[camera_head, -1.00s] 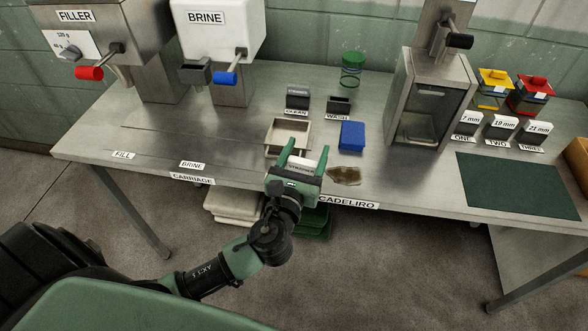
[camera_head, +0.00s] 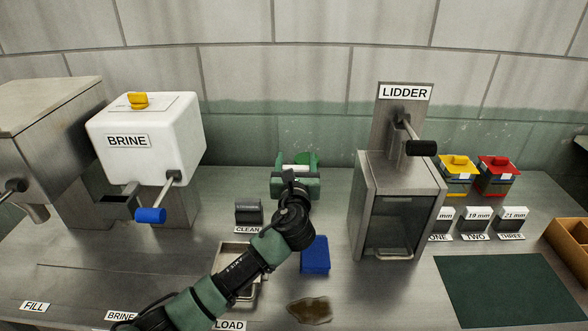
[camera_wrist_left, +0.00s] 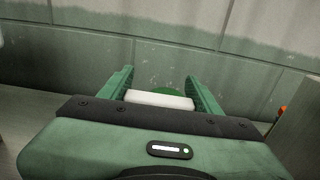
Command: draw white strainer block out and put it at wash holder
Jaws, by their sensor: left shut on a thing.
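My left gripper (camera_head: 297,163) is shut on the white strainer block (camera_wrist_left: 160,99), which sits crosswise between its two green fingers in the left wrist view. In the head view only a pale strip of the block shows above the gripper body. The gripper is over the back of the bench, in front of the green-lidded jar (camera_head: 311,159). The wash holder is hidden behind my gripper and arm. The clean holder (camera_head: 249,211), a dark block with its label, stands just left of the gripper. My right gripper is not in view.
The lidder (camera_head: 400,215) stands close on the right and the brine machine (camera_head: 150,140) on the left. A blue block (camera_head: 315,254), a beige tray (camera_head: 228,250) and a brown wet patch (camera_head: 310,311) lie nearer the front. A green mat (camera_head: 505,290) is at the right.

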